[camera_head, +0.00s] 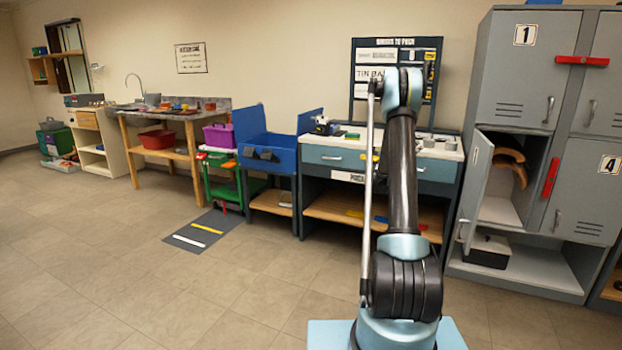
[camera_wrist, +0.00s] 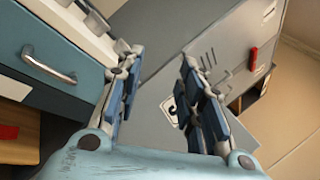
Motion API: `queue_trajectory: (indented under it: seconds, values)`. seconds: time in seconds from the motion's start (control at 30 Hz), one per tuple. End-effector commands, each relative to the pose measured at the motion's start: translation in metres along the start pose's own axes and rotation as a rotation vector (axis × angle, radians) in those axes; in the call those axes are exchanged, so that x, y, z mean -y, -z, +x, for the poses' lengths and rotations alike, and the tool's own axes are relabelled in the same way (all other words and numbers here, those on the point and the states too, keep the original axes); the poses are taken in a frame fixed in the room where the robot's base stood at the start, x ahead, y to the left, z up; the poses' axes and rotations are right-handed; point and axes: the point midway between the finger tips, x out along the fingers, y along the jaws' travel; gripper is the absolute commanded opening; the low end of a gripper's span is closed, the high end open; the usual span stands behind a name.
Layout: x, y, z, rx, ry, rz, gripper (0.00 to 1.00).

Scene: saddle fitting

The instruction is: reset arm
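My gripper (camera_wrist: 160,62) shows in the wrist view with its two blue-padded fingers spread apart and nothing between them. Beyond the fingers are a grey locker door with a numbered label (camera_wrist: 170,108) and a blue drawer front with a metal handle (camera_wrist: 48,66). In the head view my arm stands raised in front of the workbench. My gripper cannot be made out there.
The grey lockers (camera_head: 525,72) stand at right. One door (camera_head: 474,190) hangs open, with brown curved pieces (camera_head: 510,163) inside. The workbench with blue drawers (camera_head: 330,157) is behind my arm. A blue bin (camera_head: 268,152) stands left of it. The floor (camera_head: 120,255) at left is clear.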

Motion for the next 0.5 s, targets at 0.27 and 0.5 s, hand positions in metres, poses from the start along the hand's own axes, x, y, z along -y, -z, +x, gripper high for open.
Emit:
queue_trajectory:
  seconds: [0.27, 0.5]
  values:
    - [0.022, -0.092, -0.029, 0.186, -0.184, -0.222, 0.35]
    - [0.038, -0.148, -0.072, 0.35, -0.331, -0.429, 0.35]
